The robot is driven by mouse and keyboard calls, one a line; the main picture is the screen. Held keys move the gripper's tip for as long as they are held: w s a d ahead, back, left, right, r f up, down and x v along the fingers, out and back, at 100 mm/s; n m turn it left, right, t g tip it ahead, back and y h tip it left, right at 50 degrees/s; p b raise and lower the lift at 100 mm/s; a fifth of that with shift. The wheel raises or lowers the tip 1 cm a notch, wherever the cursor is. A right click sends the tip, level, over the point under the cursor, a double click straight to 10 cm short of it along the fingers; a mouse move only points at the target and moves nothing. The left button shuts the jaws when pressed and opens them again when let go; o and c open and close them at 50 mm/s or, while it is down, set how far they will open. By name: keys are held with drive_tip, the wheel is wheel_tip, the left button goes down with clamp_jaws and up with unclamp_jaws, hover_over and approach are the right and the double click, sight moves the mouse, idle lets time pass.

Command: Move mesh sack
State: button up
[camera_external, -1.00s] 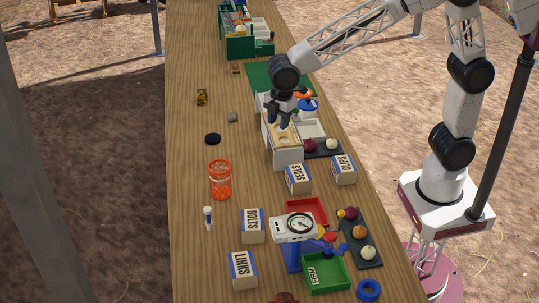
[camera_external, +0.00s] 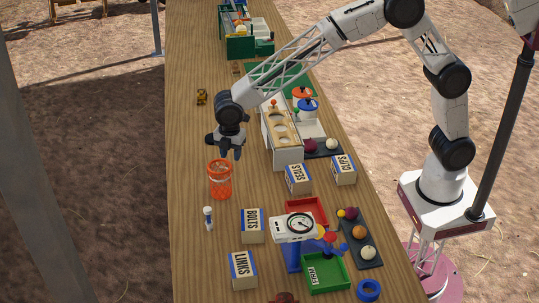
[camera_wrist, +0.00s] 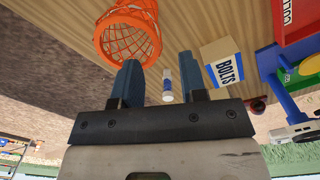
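The mesh sack (camera_external: 220,180) is an orange open-topped net basket standing upright on the wooden table, left of the middle. It also shows at the top left of the wrist view (camera_wrist: 128,34), with its round rim facing the camera. My gripper (camera_external: 231,153) hangs just above and slightly right of the sack's rim in the external view. In the wrist view the two blue-grey fingers (camera_wrist: 162,75) are spread apart with nothing between them, and the sack lies beyond the left finger. Whether a finger touches the rim cannot be told.
A BOLTS box (camera_external: 252,226), a LINKS box (camera_external: 243,270), a SEATS box (camera_external: 298,180) and a small white bottle (camera_external: 208,218) stand nearby. The table's left strip is mostly clear.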

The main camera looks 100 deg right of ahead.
sight(221, 180)
drive_tip(key=shift+w+f, duration=0.5)
wheel_tip(221, 180, down, 8)
idle(0.9)
drive_tip(key=shift+r, duration=0.1)
clamp_jaws()
